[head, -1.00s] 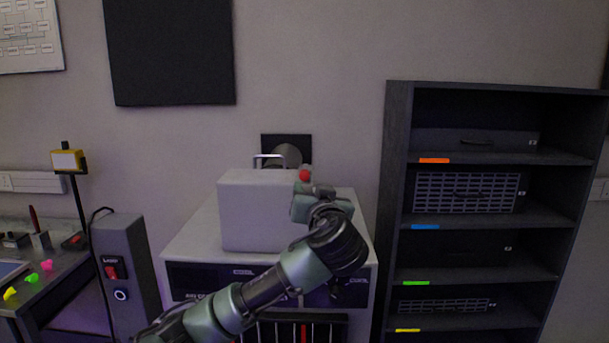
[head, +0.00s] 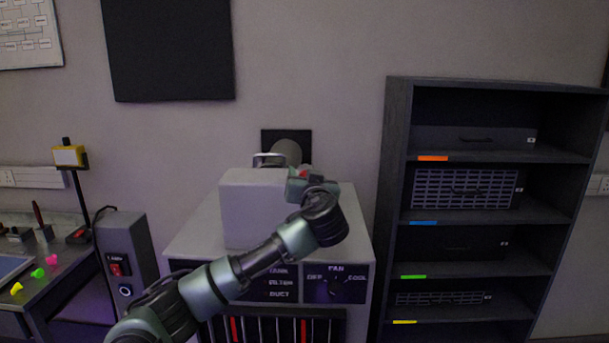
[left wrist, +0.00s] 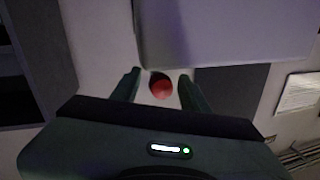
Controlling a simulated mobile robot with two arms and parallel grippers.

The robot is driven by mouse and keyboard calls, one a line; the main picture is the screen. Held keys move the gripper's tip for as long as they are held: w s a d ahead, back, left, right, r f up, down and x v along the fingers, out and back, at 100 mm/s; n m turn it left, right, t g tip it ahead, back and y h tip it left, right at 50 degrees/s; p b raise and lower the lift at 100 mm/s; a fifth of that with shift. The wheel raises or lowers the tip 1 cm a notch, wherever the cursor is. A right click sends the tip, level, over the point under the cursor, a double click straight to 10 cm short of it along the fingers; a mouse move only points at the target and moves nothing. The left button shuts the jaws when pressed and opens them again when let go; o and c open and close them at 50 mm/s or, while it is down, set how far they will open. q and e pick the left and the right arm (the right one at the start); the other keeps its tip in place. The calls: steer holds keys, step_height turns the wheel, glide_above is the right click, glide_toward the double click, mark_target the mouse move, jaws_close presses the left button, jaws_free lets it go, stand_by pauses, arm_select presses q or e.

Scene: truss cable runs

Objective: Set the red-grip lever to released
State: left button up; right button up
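The red grip (head: 303,173) of the lever shows as a small red patch at the right side of the pale box on the white cabinet, partly covered by my left gripper (head: 297,182). In the left wrist view the red grip (left wrist: 161,88) is a round red knob between the two fingertips of my left gripper (left wrist: 160,84). The fingers are open, with a gap on each side of the knob. The lever's shaft and any position marks are hidden. My right gripper is in neither view.
The white cabinet (head: 195,240) carries the pale box (head: 250,208) with a metal handle (head: 268,158) behind it. A fan dial panel (head: 336,283) is on its front. A dark shelf (head: 393,200) stands right, a grey switch box (head: 122,258) left.

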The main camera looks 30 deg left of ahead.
arm_select(q)
jaws_close()
stand_by(1.2)
